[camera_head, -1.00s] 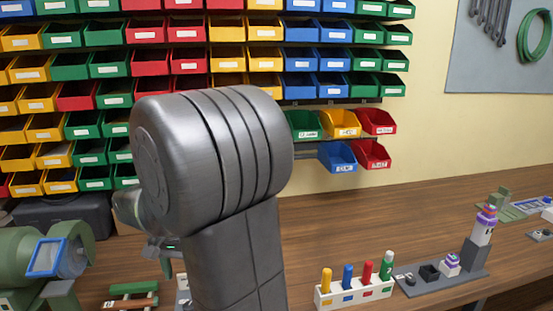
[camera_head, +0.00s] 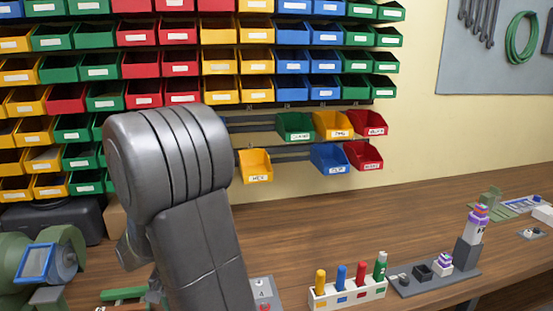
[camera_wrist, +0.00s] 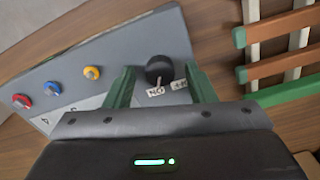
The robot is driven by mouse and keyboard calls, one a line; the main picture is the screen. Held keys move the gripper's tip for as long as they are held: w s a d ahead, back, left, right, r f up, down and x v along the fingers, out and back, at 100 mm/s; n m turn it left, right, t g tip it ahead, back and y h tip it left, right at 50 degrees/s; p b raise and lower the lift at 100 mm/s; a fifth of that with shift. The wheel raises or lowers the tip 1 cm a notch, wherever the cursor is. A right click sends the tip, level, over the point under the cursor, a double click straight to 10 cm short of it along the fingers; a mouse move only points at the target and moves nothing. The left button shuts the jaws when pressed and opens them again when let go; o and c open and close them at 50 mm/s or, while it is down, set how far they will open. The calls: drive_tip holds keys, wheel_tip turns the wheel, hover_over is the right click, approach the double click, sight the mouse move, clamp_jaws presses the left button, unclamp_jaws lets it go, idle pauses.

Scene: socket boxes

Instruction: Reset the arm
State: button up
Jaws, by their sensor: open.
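My gripper (camera_wrist: 160,73) shows in the wrist view with two green fingers spread apart and nothing held between them. A black knob (camera_wrist: 159,68) on a grey panel (camera_wrist: 120,47) appears in the gap between the fingertips; I cannot tell how far beyond them it is. Labels lie beside the knob. In the head view my large grey arm fills the left centre, and its links hide the gripper's fingers and most of the panel.
The panel also carries red (camera_wrist: 22,101), blue (camera_wrist: 53,88) and yellow (camera_wrist: 92,72) buttons. A slatted wooden rack (camera_wrist: 280,70) lies to its right. In the head view, a white holder (camera_head: 348,292) with coloured pegs stands right of my arm. Bins cover the wall behind.

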wheel_tip(320, 180, up, 14)
wheel_tip(320, 180, down, 14)
drive_tip(key=shift+f, duration=0.2)
drive_tip(key=shift+r+n, duration=0.15)
drive_tip(key=shift+n, duration=0.15)
drive_tip(key=n, duration=0.4)
drive_tip(key=shift+n, duration=0.4)
drive_tip(key=n, duration=0.6)
drive_tip(key=shift+r+n, duration=0.4)
drive_tip(key=shift+r, duration=2.8)
